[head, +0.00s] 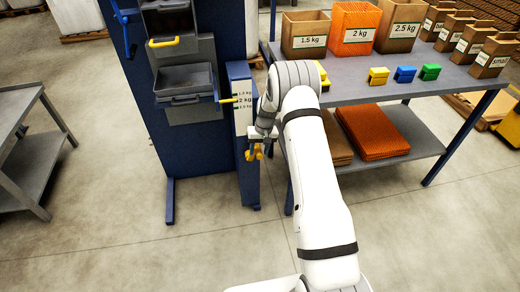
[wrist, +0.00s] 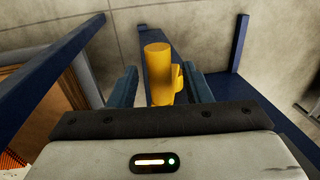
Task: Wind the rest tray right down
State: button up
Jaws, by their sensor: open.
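The rest tray (head: 184,98) is a dark grey open tray on the front of the blue grader (head: 215,150). A yellow pointer (head: 230,100) beside it stands level with the 2 kg mark on the white scale plate (head: 242,108). A yellow crank handle (head: 250,154) is low on the blue column under the scale. My gripper (head: 258,147) is open at the handle. In the wrist view the yellow grip (wrist: 158,72) stands between my two apart fingers, with gaps to both sides. The crank's hub is partly hidden by my gripper.
A grey table (head: 20,140) stands at left. The floor in front is clear.

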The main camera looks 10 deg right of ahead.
jog(key=shift+c, duration=0.5)
grip_shut()
jog(key=shift+d+f, duration=0.15)
jog(key=shift+d, duration=0.15)
